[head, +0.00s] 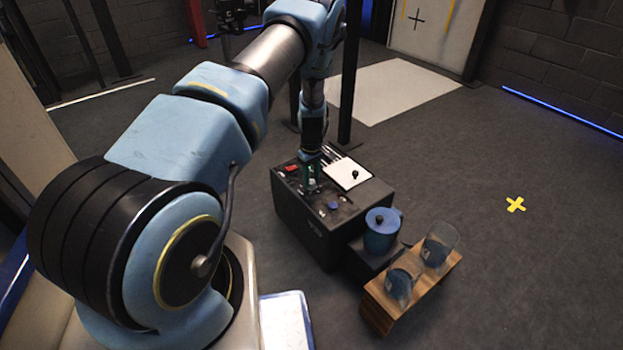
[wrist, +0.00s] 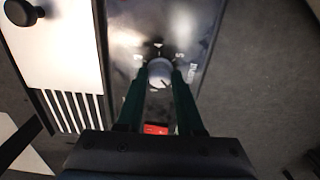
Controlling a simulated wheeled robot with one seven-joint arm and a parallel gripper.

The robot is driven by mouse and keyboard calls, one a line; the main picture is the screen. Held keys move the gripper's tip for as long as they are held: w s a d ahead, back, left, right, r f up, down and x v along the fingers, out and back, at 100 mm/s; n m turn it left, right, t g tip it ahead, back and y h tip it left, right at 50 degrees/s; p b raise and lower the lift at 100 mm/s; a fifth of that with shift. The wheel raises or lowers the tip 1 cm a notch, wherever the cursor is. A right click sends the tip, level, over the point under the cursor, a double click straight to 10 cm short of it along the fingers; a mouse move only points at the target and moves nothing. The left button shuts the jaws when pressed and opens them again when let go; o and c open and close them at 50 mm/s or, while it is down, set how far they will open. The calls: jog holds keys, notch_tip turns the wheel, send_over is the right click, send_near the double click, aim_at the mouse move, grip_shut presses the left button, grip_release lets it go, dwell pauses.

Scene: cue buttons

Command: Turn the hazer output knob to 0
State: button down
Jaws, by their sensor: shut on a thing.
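In the wrist view, the output knob (wrist: 159,72) is a round, light grey knob on the dark panel of the hazer. My gripper (wrist: 160,75) has its two dark green fingers closed on either side of the knob. White marks show around the knob, with a small triangle above it and a figure like a 5 to its upper right. The dial setting is too blurred to read. In the head view, my gripper (head: 311,178) reaches down onto the top of the black hazer box (head: 300,228), and the gripped knob is hidden there.
A white plate with a black knob (head: 355,174) lies on the box top beside my gripper. A red switch (wrist: 156,129) sits near the fingers. A blue canister (head: 382,230) and a wooden stand (head: 412,288) with two glasses are at the box's right. Open floor lies further right.

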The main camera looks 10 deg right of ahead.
aim_at(311, 182)
jog(key=c, duration=0.5)
grip_release()
jog(key=shift+c, duration=0.2)
jog(key=shift+r, duration=0.1)
notch_tip(311, 182, up, 11)
jog(key=p, duration=0.1)
jog(key=shift+f+p, duration=0.2)
jog(key=shift+p, duration=0.2)
